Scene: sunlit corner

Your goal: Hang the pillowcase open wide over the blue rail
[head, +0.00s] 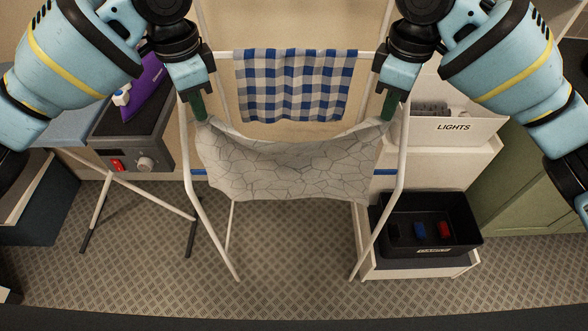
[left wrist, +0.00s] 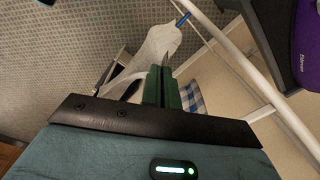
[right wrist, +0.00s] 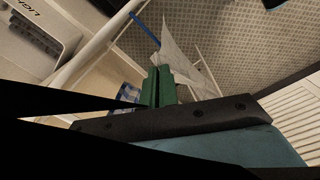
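The pillowcase (head: 292,168), pale grey with a dark crackle pattern, hangs spread between my two grippers, its top edge sagging in the middle. My left gripper (head: 200,118) is shut on its upper left corner, and my right gripper (head: 388,118) is shut on its upper right corner. The cloth also shows beyond the green fingers in the left wrist view (left wrist: 160,45) and the right wrist view (right wrist: 182,58). The blue rail (head: 384,172) shows at both sides of the cloth; its middle is hidden behind the pillowcase. The cloth hangs in front of the rail in the head view.
A blue checked cloth (head: 295,85) hangs on the white rack's back rail. An ironing board with a purple iron (head: 147,88) stands left. A box marked LIGHTS (head: 455,127) and a black bin (head: 430,225) with pegs stand right. Floor in front is clear.

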